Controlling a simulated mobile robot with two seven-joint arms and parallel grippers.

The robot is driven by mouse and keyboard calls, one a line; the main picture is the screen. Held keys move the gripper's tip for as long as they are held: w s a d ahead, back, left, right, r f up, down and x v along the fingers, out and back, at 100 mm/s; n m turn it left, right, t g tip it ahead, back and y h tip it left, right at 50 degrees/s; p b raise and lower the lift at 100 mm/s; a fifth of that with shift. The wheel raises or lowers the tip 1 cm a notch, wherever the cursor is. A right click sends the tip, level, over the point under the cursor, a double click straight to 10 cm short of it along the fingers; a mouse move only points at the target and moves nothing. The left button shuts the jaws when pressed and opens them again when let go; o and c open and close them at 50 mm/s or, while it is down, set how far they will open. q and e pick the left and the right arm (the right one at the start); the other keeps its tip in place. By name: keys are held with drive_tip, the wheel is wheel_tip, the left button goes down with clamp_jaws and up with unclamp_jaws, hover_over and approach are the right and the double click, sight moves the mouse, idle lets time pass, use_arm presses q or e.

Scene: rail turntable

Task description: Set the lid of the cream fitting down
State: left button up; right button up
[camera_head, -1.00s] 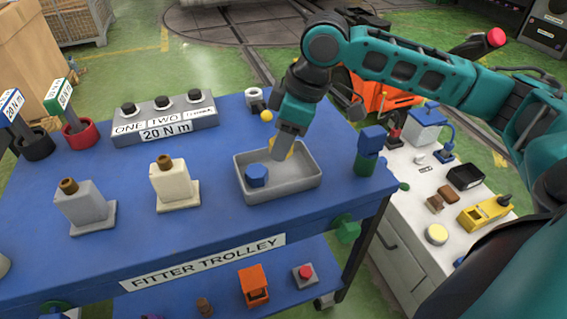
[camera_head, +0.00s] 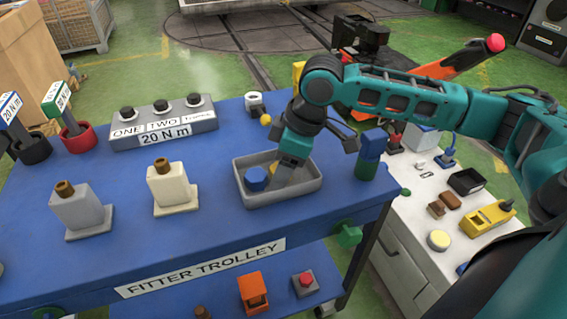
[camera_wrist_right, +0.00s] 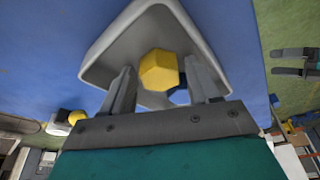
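The cream fitting (camera_head: 172,188) stands upright on the blue trolley top, with a brown piece at its top. My right gripper (camera_head: 277,178) reaches down into the grey tray (camera_head: 312,186), right of the fitting. In the wrist view a yellow six-sided piece (camera_wrist_right: 160,70), seemingly the lid, sits between my right fingers (camera_wrist_right: 162,85). Narrow gaps show beside it, so the fingers look open around it. A blue six-sided piece (camera_head: 257,178) lies in the tray. Two spread grey fingers at the wrist view's right edge look like my left gripper (camera_wrist_right: 293,62).
A grey fitting (camera_head: 82,210) stands left of the cream one. A labelled button box (camera_head: 165,128) is behind. A blue-and-green post (camera_head: 369,155) stands close right of the tray. A white ring (camera_head: 255,103) and yellow ball (camera_head: 266,120) lie behind it.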

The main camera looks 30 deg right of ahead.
use_arm(q)
drive_tip(key=shift+a+f, duration=0.1)
drive_tip(key=shift+f, duration=0.05)
use_arm(e)
drive_tip(key=shift+o, duration=0.4)
use_arm(q)
drive_tip(key=p, duration=0.1)
drive_tip(key=a+r+p, duration=0.1)
drive_tip(key=shift+s+r+p, duration=0.1)
drive_tip(key=shift+s+p, duration=0.2)
drive_tip(key=shift+p, duration=0.1)
use_arm(e)
drive_tip(key=v, duration=1.2)
drive_tip(key=shift+r, duration=0.15)
use_arm(q)
drive_tip(key=shift+y, duration=0.3)
